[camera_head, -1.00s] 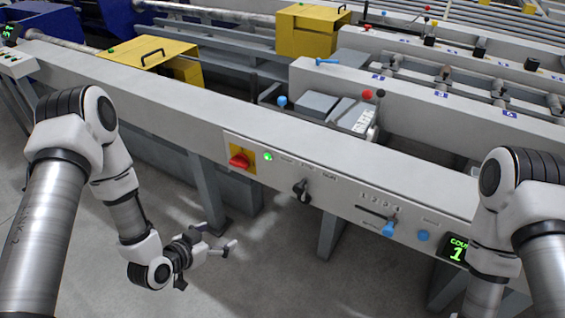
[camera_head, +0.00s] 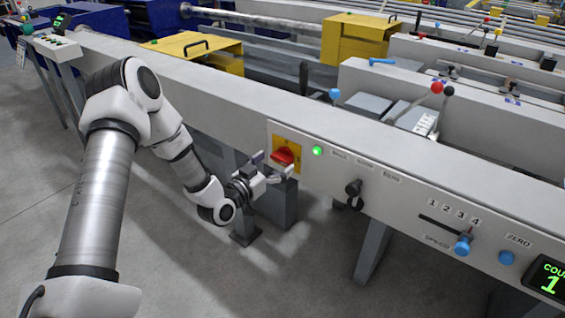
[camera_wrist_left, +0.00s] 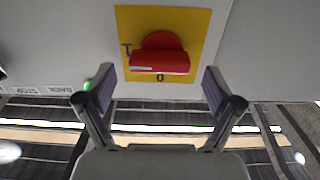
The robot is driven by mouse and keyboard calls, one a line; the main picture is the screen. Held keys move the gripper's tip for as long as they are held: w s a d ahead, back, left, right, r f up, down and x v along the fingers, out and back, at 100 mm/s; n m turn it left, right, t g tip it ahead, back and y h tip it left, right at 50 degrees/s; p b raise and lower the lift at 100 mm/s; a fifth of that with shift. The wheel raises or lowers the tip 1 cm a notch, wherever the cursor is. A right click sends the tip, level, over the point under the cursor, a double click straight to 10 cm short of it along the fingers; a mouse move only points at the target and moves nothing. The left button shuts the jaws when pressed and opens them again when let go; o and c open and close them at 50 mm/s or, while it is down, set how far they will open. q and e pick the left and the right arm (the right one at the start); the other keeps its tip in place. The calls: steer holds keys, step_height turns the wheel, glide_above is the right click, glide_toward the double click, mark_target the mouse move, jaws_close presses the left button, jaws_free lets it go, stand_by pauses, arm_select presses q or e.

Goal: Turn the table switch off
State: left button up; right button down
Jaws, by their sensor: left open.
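The table switch is a red rotary knob (camera_head: 283,156) on a yellow plate (camera_head: 292,141) on the front face of the long grey beam. In the left wrist view the red knob (camera_wrist_left: 160,62) has its bar lying crosswise on the yellow plate (camera_wrist_left: 190,20), with a mark at the left and a "0" below the knob. A green lamp (camera_head: 317,151) beside the plate is lit. My left gripper (camera_head: 272,167) is in front of the knob. Its fingers (camera_wrist_left: 158,92) are spread wide, one to each side, with nothing between them. My right gripper is out of view.
Right of the switch, the beam carries a black selector knob (camera_head: 353,189), a blue slider knob (camera_head: 462,246), a blue button (camera_head: 507,257) and a green counter display (camera_head: 549,276). Grey legs stand below. The floor in front is open.

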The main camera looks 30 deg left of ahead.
mark_target(277, 160)
arm_select(q)
steer(key=shift+w+d, duration=0.1)
steer(key=shift+w, duration=1.45)
steer(key=c, duration=1.2)
steer(key=shift+o, duration=0.2)
steer(key=shift+n+b, duration=0.3)
steer(key=shift+n, duration=0.1)
steer(key=n, duration=0.3)
steer(key=shift+n+b, duration=0.35)
steer(key=shift+n, duration=0.05)
steer(key=n, duration=0.2)
steer(key=n+b, duration=0.1)
steer(key=n, duration=0.1)
steer(key=shift+a+n, duration=0.2)
steer(key=shift+n, duration=0.1)
steer(key=n+b, duration=0.1)
steer(key=n, duration=0.3)
steer(key=shift+f+b, duration=0.1)
steer(key=shift+b, duration=0.3)
steer(key=n+b, duration=0.1)
steer(key=n, duration=0.3)
steer(key=shift+a+n, duration=0.1)
steer(key=shift+n, duration=0.2)
